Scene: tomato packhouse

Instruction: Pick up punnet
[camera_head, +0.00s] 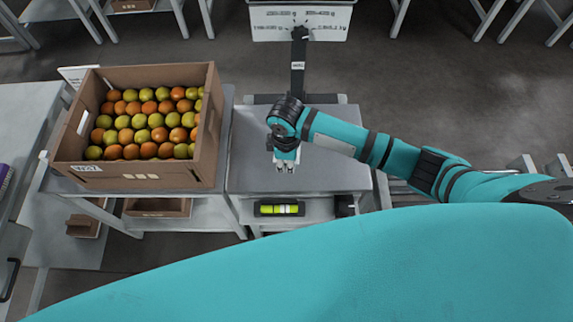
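My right gripper (285,168) hangs over the front part of the grey table (325,177). Its pale fingertips are small and close together, and I cannot tell whether they are open or shut. No punnet can be made out in this view. My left gripper is not in view.
A cardboard crate (205,160) full of red, orange and green tomatoes (150,122) stands on the bench to the left. A yellow-green object (279,209) lies on the shelf under the table. A dark post with a white sign (325,22) rises behind. Bare tabletop shows around the gripper.

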